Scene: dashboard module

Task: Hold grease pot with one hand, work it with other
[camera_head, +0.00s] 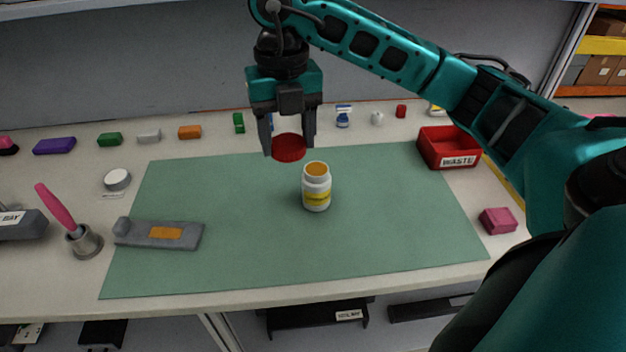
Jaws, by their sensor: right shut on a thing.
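The grease pot (317,190) is a white jar with a yellow label. It stands upright and open on the green mat (400,230), with orange-yellow grease showing at its mouth. My right gripper (289,143) is shut on a round red lid (289,149). It holds the lid above the mat, behind and slightly left of the pot, apart from it. My left gripper is not in view.
A red waste bin (447,147) stands at the right. A grey fixture with an orange patch (158,235) lies on the mat's left edge. A pink-handled tool (56,207) stands in a metal cup (84,242). Several small coloured blocks line the back.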

